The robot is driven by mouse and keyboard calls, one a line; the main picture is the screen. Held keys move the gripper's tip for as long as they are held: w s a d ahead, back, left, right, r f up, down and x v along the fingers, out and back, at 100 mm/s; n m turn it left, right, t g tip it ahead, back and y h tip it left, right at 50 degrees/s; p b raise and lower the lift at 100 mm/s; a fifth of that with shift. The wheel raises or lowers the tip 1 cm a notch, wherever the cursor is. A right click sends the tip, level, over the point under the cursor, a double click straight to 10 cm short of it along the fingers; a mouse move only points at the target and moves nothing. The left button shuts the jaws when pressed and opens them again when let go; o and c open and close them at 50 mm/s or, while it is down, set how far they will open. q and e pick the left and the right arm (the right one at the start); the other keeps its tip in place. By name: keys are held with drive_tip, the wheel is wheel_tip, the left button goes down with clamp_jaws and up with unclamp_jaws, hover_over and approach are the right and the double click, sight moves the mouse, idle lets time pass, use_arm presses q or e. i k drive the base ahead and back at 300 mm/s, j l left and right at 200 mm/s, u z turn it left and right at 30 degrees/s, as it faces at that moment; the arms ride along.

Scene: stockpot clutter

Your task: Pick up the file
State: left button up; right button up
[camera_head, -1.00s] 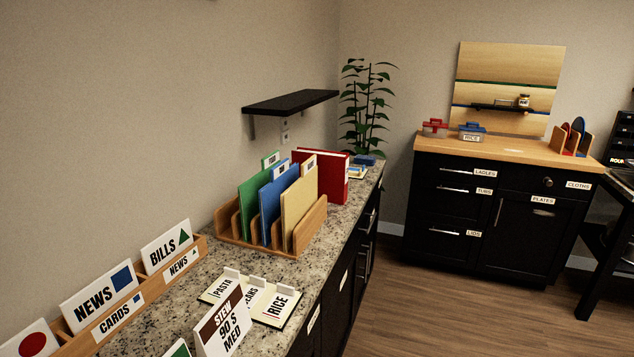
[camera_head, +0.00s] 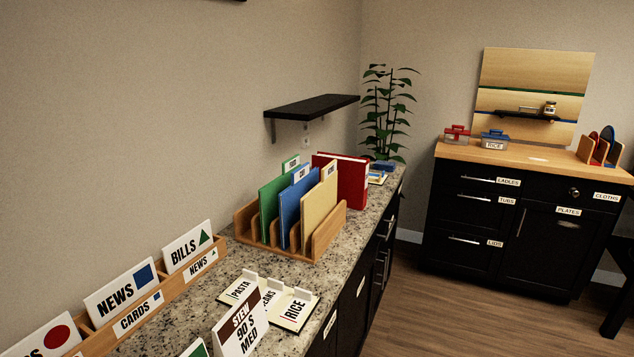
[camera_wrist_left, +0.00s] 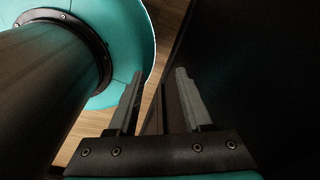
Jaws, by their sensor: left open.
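Three files stand upright in a wooden rack on the granite counter in the head view: a green file (camera_head: 268,212), a blue file (camera_head: 299,210) and a yellow file (camera_head: 319,215). The wooden rack (camera_head: 328,236) has several slots. The tabs on the files carry print too small to read. My left gripper (camera_wrist_left: 158,88) shows only in the left wrist view, open, with nothing between its fingers. It is beside a dark vertical surface, above the wood floor, away from the files. My right gripper is in neither view.
A red binder (camera_head: 351,181) stands behind the rack. Label cards (camera_head: 294,309) and a STEW sign (camera_head: 240,326) are in front of it. A wooden card holder (camera_head: 98,338) runs along the wall. A black shelf (camera_head: 312,106) juts out above the counter (camera_head: 262,264).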

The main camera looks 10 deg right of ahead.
sight(353, 172)
drive_tip(key=i+l+u, duration=0.1)
drive_tip(key=u, duration=0.3)
drive_tip(key=l+u, duration=0.4)
drive_tip(key=i+l+u, duration=0.1)
drive_tip(key=u, duration=0.25)
drive_tip(key=l+u, duration=0.55)
drive_tip(key=l, duration=0.25)
drive_tip(key=k+l+u, duration=0.1)
drive_tip(key=l, duration=0.3)
drive_tip(key=l+u, duration=0.15)
drive_tip(key=l, duration=0.25)
drive_tip(key=k+l+u, duration=0.15)
drive_tip(key=l, duration=0.25)
drive_tip(key=k+l+u, duration=0.15)
drive_tip(key=l, duration=0.25)
